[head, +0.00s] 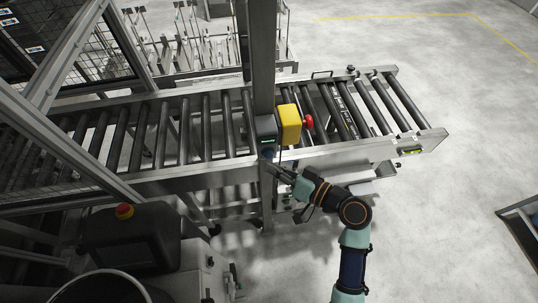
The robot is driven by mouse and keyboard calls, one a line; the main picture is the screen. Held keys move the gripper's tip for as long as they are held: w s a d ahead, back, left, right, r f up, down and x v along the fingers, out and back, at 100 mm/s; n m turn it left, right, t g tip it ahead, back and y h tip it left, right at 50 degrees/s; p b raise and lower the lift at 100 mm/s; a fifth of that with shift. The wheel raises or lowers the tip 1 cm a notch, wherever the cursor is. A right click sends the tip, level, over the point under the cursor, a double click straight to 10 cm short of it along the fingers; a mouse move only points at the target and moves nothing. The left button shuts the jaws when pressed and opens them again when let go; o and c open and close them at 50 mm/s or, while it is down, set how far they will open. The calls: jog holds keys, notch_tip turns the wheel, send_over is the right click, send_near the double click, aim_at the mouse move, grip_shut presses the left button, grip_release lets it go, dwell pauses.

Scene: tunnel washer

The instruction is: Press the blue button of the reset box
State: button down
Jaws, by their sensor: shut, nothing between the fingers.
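The reset box appears to be the small dark grey box (265,127) on the upright metal post beside the roller conveyor. It has a small greenish strip on its face. A small blue spot, likely the blue button (267,153), shows at its lower edge, just above my fingertips. My gripper (271,167) is shut and empty, pointing up and left at the lower part of this box. In this one view I cannot tell whether the fingertips touch the button, and they may cover part of it.
A yellow box (289,124) with a red emergency button (309,121) sits right of the reset box. The roller conveyor (214,127) runs behind the post. A dark console (130,238) with another red button (124,211) stands lower left. Open floor (440,240) lies right of my arm.

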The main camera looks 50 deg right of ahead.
jog(key=s+a, duration=0.1)
jog(key=s, duration=0.1)
jog(key=s+a, duration=0.2)
jog(key=shift+p, duration=0.4)
dwell(0.8)
jog(key=w+a+r+n+g+y+p, duration=0.1)
jog(key=w+a+r+n+g+p, duration=0.15)
jog(key=a, duration=0.35)
jog(key=w+a+r+n+g+p, duration=0.1)
jog(key=w+a+r+n+p, duration=0.1)
jog(key=w+a+r, duration=0.35)
jog(key=s+a+r+n+h+p, duration=0.1)
jog(key=s+a+r+h+p, duration=0.1)
jog(key=a+r, duration=0.7)
jog(key=a+h+p, duration=0.1)
jog(key=a, duration=0.2)
jog(key=shift+p, duration=0.3)
jog(key=shift+a+n, duration=0.1)
jog(key=shift+n, duration=0.15)
